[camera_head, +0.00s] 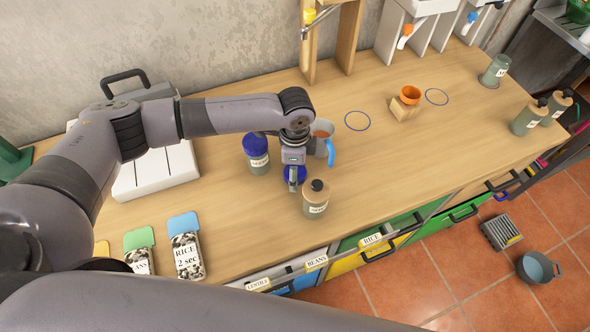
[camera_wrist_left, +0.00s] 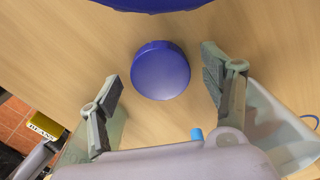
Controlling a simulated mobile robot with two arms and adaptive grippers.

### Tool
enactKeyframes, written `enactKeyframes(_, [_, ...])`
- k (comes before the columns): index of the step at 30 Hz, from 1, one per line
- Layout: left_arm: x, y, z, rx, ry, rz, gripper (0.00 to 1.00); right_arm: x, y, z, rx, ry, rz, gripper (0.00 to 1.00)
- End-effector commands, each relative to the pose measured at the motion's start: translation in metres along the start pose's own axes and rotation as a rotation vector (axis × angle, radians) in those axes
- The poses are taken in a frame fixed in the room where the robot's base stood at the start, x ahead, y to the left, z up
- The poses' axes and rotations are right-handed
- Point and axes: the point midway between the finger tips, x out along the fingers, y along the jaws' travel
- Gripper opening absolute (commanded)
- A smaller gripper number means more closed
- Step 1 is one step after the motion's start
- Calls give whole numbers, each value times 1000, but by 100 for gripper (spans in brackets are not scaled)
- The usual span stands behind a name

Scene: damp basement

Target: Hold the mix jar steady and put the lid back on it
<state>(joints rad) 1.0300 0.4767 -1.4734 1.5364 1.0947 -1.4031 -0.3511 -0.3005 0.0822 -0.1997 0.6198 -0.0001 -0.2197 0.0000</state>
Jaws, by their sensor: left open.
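A round blue lid (camera_wrist_left: 160,70) lies on the wooden counter between the spread fingers of my left gripper (camera_wrist_left: 160,95). In the head view the lid (camera_head: 299,174) is mostly hidden under that gripper (camera_head: 293,178), which is open and apart from it. A grey-green jar with a blue top (camera_head: 256,145) stands just left of the gripper; a large blue edge at the top of the left wrist view may be it. I cannot read which label says mix. My right gripper is not in view.
A cup (camera_head: 322,128) stands just behind the gripper. The counter's right middle is clear.

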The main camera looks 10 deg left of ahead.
Motion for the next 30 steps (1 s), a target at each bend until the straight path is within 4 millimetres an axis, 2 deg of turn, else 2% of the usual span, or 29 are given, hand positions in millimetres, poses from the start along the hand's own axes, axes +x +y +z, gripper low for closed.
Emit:
enactKeyframes(9, [0, 0, 0, 0, 0, -1, 71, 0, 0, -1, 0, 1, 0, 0])
enactKeyframes(26, [0, 0, 0, 0, 0, -1, 34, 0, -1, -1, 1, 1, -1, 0])
enactKeyframes(30, [0, 0, 0, 0, 0, -1, 33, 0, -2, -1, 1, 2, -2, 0])
